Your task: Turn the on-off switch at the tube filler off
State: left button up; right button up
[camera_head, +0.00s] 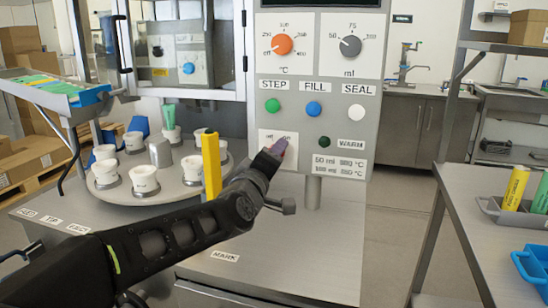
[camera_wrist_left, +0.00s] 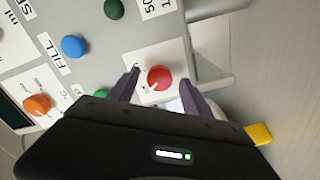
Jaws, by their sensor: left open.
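The on-off switch is a round red knob (camera_wrist_left: 159,78) with a white mark, on a white label plate, in the left wrist view. My left gripper (camera_wrist_left: 160,84) is open, with one finger on each side of the knob; I cannot tell whether they touch it. In the head view my left gripper (camera_head: 274,153) is in front of the switch plate (camera_head: 266,137) on the tube filler (camera_head: 330,90), below the green STEP button (camera_head: 272,105). It hides most of the knob there. Which setting the knob points to is unclear. My right gripper is not in view.
A blue FILL button (camera_head: 313,109), white SEAL button (camera_head: 356,110), orange dial (camera_head: 282,44) and grey dial (camera_head: 350,46) are on the same panel. A yellow post (camera_head: 211,165) and a turntable (camera_head: 150,186) with white cups stand left of my gripper.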

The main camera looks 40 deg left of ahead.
pick_arm(q)
jog(key=v, duration=0.7)
dwell(0.5)
